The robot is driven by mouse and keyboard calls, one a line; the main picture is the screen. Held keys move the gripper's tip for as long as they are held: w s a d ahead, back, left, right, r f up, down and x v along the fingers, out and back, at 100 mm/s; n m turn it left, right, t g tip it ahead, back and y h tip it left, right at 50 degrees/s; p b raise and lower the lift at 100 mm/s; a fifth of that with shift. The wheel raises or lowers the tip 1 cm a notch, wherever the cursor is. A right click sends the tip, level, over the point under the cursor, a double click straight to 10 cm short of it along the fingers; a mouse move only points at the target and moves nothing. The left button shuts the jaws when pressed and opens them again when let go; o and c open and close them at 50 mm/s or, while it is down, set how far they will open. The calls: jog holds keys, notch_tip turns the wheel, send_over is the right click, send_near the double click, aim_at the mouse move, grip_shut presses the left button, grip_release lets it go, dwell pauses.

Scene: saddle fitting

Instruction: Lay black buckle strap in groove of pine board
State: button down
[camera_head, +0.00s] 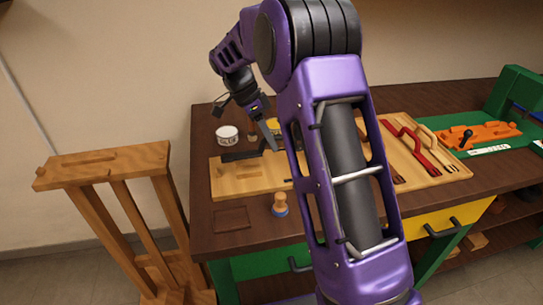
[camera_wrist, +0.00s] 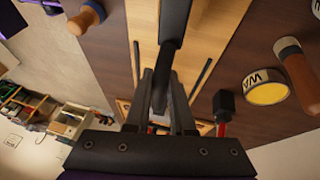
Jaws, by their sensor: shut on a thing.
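My gripper (camera_head: 272,140) is over the left part of the workbench, behind my forearm. It is shut on the black strap (camera_head: 240,155), a long dark piece lying across or just above the back of the pine board (camera_head: 235,185). In the wrist view, my gripper (camera_wrist: 160,95) pinches the black strap (camera_wrist: 174,22), which runs away toward the top of the picture, over the pine board (camera_wrist: 208,35). Thin dark lines run along the board on both sides of it. I cannot tell whether the strap touches the board, and its buckle is not clear. My arm hides part of the board.
A white tin (camera_head: 228,134) stands behind the board. A wooden-handled tool with a blue base (camera_head: 280,204) stands in front. A wooden stand (camera_head: 105,160) is left of the bench.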

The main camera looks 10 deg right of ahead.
jog(key=shift+f, duration=2.55)
jog(key=shift+f+b, duration=0.1)
jog(key=shift+b, duration=0.2)
jog(key=c, duration=0.8)
grip_release()
jog(key=shift+o, duration=0.2)
jog(key=p+v, duration=0.1)
jog(key=v, duration=1.1)
jog(key=shift+p, duration=0.4)
jog(key=shift+w+a, duration=0.1)
